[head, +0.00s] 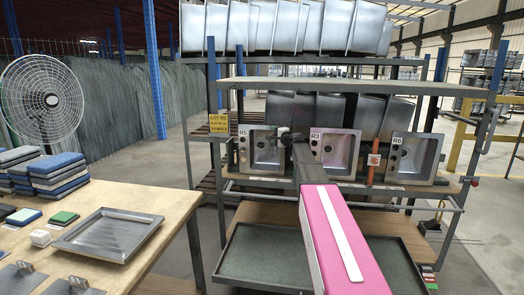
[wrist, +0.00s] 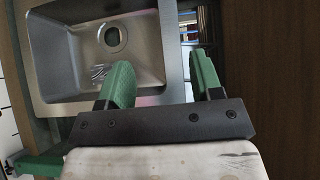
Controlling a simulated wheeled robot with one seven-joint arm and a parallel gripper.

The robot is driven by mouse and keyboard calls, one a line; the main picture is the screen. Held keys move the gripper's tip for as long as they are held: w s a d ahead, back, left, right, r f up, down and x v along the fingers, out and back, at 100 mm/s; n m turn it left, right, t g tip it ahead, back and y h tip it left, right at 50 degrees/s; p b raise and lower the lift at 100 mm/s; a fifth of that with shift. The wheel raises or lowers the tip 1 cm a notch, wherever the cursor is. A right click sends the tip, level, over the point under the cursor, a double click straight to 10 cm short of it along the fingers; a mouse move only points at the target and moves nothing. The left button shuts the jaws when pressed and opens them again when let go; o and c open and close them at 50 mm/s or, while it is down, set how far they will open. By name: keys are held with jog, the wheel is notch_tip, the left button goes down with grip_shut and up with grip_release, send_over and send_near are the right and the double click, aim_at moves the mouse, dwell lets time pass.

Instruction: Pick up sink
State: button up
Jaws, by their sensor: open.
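Steel sinks stand in a row on the rack's middle shelf in the head view: the sink labelled R5 (head: 262,152) at left, R3 (head: 335,151) in the middle and R6 (head: 415,156) at right. My gripper (head: 287,137) is small and dark there, at the end of my pink arm, in front of the gap between R5 and R3. In the wrist view my gripper (wrist: 162,80) has its green fingers apart. A sink (wrist: 45,85) with a round drain fills the upper left; its right rim appears between the fingers. I cannot tell whether they touch it or which sink it is.
More sinks (head: 285,25) fill the top shelf. A dark tray (head: 270,255) lies below the sinks. A wooden table (head: 165,215) at left holds a metal tray (head: 108,234) and stacked cloth-like pads (head: 55,175). A fan (head: 42,98) stands behind it.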

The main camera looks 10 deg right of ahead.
aim_at(262, 127)
jog(key=x, duration=0.5)
jog(key=shift+w+d+r, duration=0.15)
jog(key=shift+d+r, duration=0.1)
jog(key=shift+r, duration=0.1)
jog(key=shift+r+x, duration=0.15)
jog(key=shift+x, duration=1.35)
jog(key=shift+r+x, duration=0.2)
jog(key=shift+x, duration=1.25)
jog(key=shift+a, duration=0.15)
grip_shut()
